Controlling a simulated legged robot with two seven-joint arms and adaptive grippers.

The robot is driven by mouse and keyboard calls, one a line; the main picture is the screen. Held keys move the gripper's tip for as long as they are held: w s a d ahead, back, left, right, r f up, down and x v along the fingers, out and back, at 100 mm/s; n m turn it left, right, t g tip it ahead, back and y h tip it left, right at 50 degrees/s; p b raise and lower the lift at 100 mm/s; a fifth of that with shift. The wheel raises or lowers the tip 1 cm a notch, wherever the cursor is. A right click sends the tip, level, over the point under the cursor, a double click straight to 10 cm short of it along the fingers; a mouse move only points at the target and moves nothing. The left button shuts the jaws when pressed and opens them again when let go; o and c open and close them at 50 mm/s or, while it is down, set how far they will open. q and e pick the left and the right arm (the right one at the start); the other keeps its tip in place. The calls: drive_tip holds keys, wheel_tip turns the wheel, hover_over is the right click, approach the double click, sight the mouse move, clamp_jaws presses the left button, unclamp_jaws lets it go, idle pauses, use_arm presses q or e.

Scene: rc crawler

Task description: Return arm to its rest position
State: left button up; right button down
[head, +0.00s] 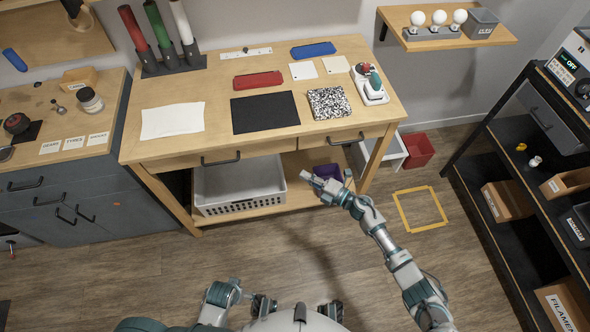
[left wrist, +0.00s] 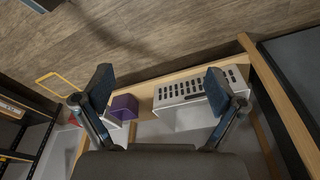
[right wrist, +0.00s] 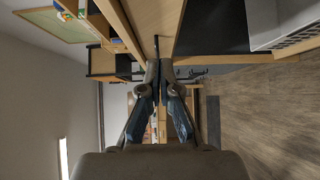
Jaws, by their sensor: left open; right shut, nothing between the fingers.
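My right arm comes in from the lower right of the head view. Its gripper (head: 314,181) is in front of the wooden desk (head: 215,80), near the lower shelf. In the right wrist view, the fingers of this gripper (right wrist: 163,75) meet with nothing between them. My left gripper (head: 264,305) is low, close to my body at the bottom of the head view. In the left wrist view, its fingers (left wrist: 160,82) are wide apart and empty, with the desk's lower shelf beyond them.
A white basket (head: 240,185) and a purple bin (head: 328,172) are on the desk's lower shelf. A red bin (head: 418,150) stands on the floor beside the desk. A dark shelf rack (head: 510,190) is at the right. The floor (head: 150,270) before the desk is mostly clear.

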drive_tip(key=s+d+f+m+t+h+p, duration=0.1)
drive_tip(key=s+d+f+m+h+p, duration=0.1)
drive_tip(key=s+d+f+m+h, duration=0.65)
drive_tip(key=s+d+f+m+t+h+p, duration=0.1)
drive_tip(key=s+d+f+m+h, duration=0.4)
drive_tip(key=d+f+m, duration=0.55)
use_arm(q)
drive_tip(key=s+f+p, duration=0.2)
drive_tip(key=s+f, duration=0.2)
drive_tip(key=f, duration=0.8)
drive_tip(key=shift+s+f, duration=0.25)
drive_tip(key=shift+s, duration=0.15)
use_arm(e)
drive_tip(key=s+d+f+m+g+h, duration=0.1)
drive_tip(key=s+f+m+g, duration=0.3)
drive_tip(key=s, duration=0.9)
drive_tip(key=s+d+f+m+g+h, duration=0.1)
drive_tip(key=s+f+m+g, duration=0.3)
drive_tip(key=s+f, duration=0.4)
drive_tip(key=s+d+m, duration=0.1)
drive_tip(key=s, duration=0.5)
drive_tip(key=shift+f+g, duration=0.15)
drive_tip(key=shift+g, duration=0.25)
drive_tip(key=shift+d, duration=0.15)
